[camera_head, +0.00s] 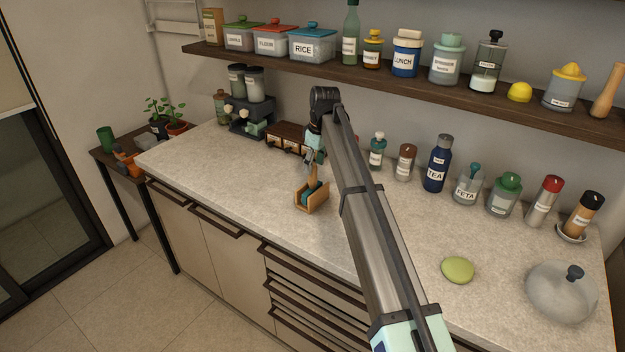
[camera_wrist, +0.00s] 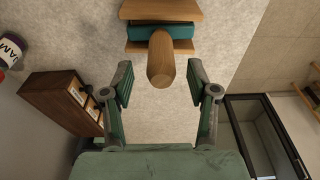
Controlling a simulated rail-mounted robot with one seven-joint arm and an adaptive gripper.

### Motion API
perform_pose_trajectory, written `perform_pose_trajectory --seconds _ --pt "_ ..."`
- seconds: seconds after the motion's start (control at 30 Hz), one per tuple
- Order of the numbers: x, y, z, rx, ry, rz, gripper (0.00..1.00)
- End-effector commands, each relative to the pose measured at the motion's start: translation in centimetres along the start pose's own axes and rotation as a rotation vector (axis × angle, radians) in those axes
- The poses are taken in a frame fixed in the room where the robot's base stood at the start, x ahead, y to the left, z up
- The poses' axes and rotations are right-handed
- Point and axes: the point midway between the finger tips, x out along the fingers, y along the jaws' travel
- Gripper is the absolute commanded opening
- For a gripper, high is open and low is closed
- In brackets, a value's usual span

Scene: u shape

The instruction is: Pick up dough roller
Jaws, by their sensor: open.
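The dough roller (camera_head: 316,179) appears to be the tool with a wooden handle and a teal roller, standing in a small wooden holder (camera_head: 309,206) on the counter. In the wrist view its wooden handle (camera_wrist: 160,62) points toward the camera, with the teal roller (camera_wrist: 181,44) behind it. My gripper (camera_head: 311,163) is just above the holder, by the handle. In the wrist view the green fingers of my gripper (camera_wrist: 160,80) are open, one on each side of the handle, with visible gaps. The arm and gripper partly hide the handle in the head view.
A dark wooden box with drawers (camera_head: 288,138) stands behind the holder, also in the wrist view (camera_wrist: 62,103). A row of jars and bottles, including the TEA bottle (camera_head: 438,163), lines the wall. The counter left of the holder is clear.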

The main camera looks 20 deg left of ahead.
Motion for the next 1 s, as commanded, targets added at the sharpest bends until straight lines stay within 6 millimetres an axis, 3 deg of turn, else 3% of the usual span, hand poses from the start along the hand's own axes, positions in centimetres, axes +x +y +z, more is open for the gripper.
perform_pose_trajectory --seconds 0.4,0.67,0.7,0.83,0.87,1.0 --pt "4.4 -0.2 -0.2 0.0 -0.001 0.0 0.59" --pt "5.0 -0.1 -0.3 0.0 0.001 0.001 0.59" --pt "5.0 -0.1 -0.2 0.0 0.001 0.001 0.52" --pt "5.0 -0.1 -0.3 0.0 0.001 0.001 0.06" --pt "5.0 -0.1 -0.3 0.0 0.001 0.0 0.0" --pt "4.9 -0.1 -0.3 0.0 0.001 0.0 0.0"
